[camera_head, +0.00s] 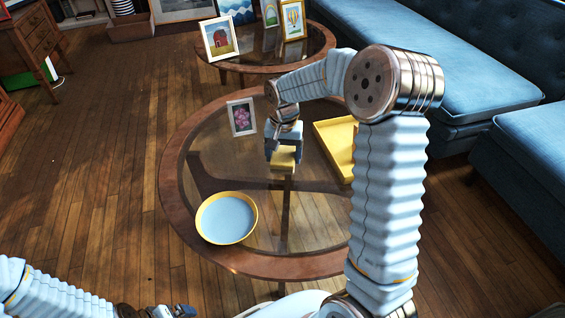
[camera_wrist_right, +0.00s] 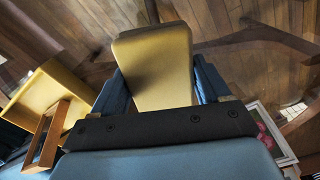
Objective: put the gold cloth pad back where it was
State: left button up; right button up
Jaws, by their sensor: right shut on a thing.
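The gold cloth pad (camera_head: 284,158) is a small yellow-gold block in the jaws of my right gripper (camera_head: 283,150). In the right wrist view the pad (camera_wrist_right: 155,65) sits between the two blue fingers and sticks out beyond them. The gripper points down over the middle of the round glass-topped table (camera_head: 172,190); the gap between pad and glass is hard to judge. My left gripper (camera_head: 172,311) is at the bottom edge, low and partly cut off, away from the table top; its jaws are unclear.
A yellow tray (camera_head: 333,135) lies right of the pad, partly behind my right arm. A yellow-rimmed blue dish (camera_head: 227,218) is at the front left. A flower picture in a white frame (camera_head: 241,117) stands left of the gripper. Another round table (camera_head: 262,66) with framed pictures is behind; blue sofas (camera_head: 430,60) are right.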

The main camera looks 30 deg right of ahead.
aim_at(283, 148)
jog(key=shift+w+d+f, duration=0.15)
jog(key=shift+w+f, duration=0.2)
jog(key=shift+f, duration=0.15)
jog(key=shift+w+d+f, duration=0.15)
jog(key=shift+w+f, duration=0.2)
jog(key=shift+f, duration=0.15)
jog(key=shift+w+d+f+b, duration=0.15)
jog(key=shift+f+b, duration=0.15)
jog(key=shift+f, duration=1.4)
jog(key=shift+f, duration=0.15)
jog(key=o, duration=1.4)
jog(key=shift+r, duration=0.35)
notch_tip(283, 148, up, 12)
jog(key=shift+f+p, duration=0.15)
jog(key=shift+p, duration=0.85)
